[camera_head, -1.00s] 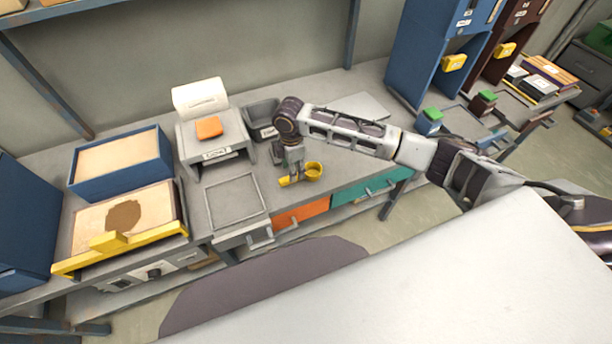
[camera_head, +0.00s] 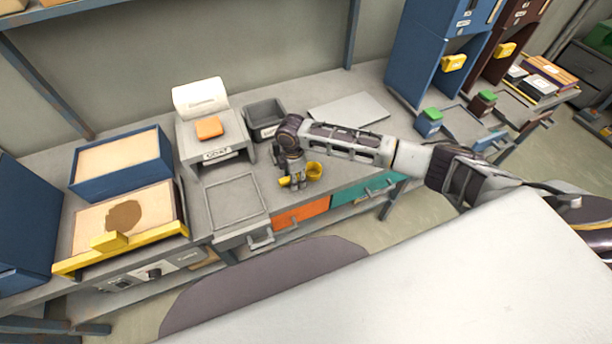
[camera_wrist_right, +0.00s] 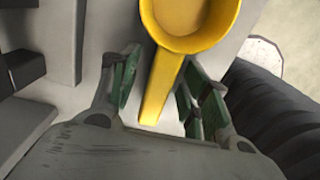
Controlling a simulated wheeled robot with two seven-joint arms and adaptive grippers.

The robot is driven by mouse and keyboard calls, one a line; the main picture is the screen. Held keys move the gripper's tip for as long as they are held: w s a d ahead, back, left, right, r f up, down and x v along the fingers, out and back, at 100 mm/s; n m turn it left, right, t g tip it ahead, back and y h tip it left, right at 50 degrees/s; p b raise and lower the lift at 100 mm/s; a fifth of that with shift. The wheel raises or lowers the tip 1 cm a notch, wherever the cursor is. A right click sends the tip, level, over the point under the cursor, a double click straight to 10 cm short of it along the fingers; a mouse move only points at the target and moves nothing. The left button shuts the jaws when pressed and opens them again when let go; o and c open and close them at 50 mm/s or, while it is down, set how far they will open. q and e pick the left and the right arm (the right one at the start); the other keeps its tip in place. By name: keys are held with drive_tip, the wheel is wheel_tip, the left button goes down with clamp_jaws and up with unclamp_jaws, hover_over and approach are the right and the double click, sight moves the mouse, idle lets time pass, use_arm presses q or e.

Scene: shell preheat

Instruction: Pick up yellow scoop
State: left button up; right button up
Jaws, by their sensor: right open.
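The yellow scoop (camera_head: 315,171) lies on the grey bench near its front edge, above the orange and teal drawer fronts. My right gripper (camera_head: 297,184) points down at the scoop's handle. In the right wrist view, the scoop's handle (camera_wrist_right: 160,92) lies between the two green-padded fingers of my right gripper (camera_wrist_right: 160,98), with its round cup beyond the fingertips. The right gripper is open, and a gap shows on both sides of the handle. My left gripper is not in view.
A grey framed tray (camera_head: 237,225) lies left of the scoop. A dark grey bin (camera_head: 266,116) and a printer-like device with an orange pad (camera_head: 209,127) stand behind. A flat grey plate (camera_head: 348,110) lies at the back right. A blue sand-filled box (camera_head: 122,190) stands farther left.

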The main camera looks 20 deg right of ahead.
drive_tip(key=shift+c, duration=0.3)
clamp_jaws()
drive_tip(key=shift+r, duration=0.1)
drive_tip(key=shift+r, duration=4.95)
